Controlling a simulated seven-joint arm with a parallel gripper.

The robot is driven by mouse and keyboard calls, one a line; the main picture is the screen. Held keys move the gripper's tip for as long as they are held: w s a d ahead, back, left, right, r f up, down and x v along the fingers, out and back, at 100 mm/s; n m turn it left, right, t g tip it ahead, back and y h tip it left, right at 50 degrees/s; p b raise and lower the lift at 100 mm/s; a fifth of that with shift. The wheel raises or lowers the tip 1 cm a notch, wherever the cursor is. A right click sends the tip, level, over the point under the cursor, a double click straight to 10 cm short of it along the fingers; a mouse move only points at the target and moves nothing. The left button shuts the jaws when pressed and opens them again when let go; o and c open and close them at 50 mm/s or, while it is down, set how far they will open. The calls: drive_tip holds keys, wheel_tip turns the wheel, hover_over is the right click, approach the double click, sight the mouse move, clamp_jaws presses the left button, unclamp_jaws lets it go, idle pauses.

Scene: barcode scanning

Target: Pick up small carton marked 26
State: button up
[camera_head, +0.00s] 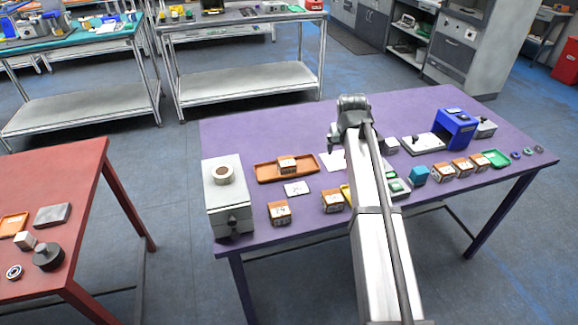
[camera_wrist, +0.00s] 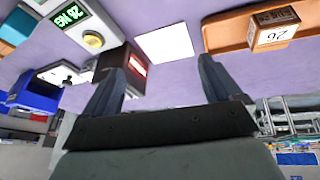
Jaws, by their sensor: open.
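The small carton marked 26 (camera_wrist: 273,36) is brown with a white label and sits in an orange tray (camera_wrist: 227,32) at the upper right of the wrist view. In the head view a small carton (camera_head: 287,162) stands in the orange tray (camera_head: 264,173), left of my arm; its mark is too small to read there. My gripper (camera_wrist: 163,58) is open, with nothing between its fingers in the wrist view. It is apart from the carton, which lies to the right of the fingers in that view. In the head view my arm largely hides the gripper.
A dark box with a red window (camera_wrist: 136,66) is near the left finger in the wrist view. A white card (camera_wrist: 165,44) lies between tray and box. Other cartons (camera_head: 278,212) stand along the purple table's front. A grey box (camera_head: 228,200) stands at its left end.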

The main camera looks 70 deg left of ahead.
drive_tip(key=s+a+r+n+g, duration=0.1)
drive_tip(key=s+a, duration=0.1)
drive_tip(key=s, duration=0.6)
drive_tip(key=s+a+r+n+g, duration=0.1)
drive_tip(key=s+a, duration=0.1)
drive_tip(key=s, duration=0.5)
hover_over(287, 162)
drive_tip(key=d, duration=0.2)
wheel_tip(287, 162, down, 8)
drive_tip(key=shift+d+r, duration=0.1)
drive_tip(key=shift+d, duration=0.05)
drive_tip(key=shift+x, duration=2.6)
drive_tip(key=shift+r, duration=0.1)
drive_tip(key=c, duration=1.2)
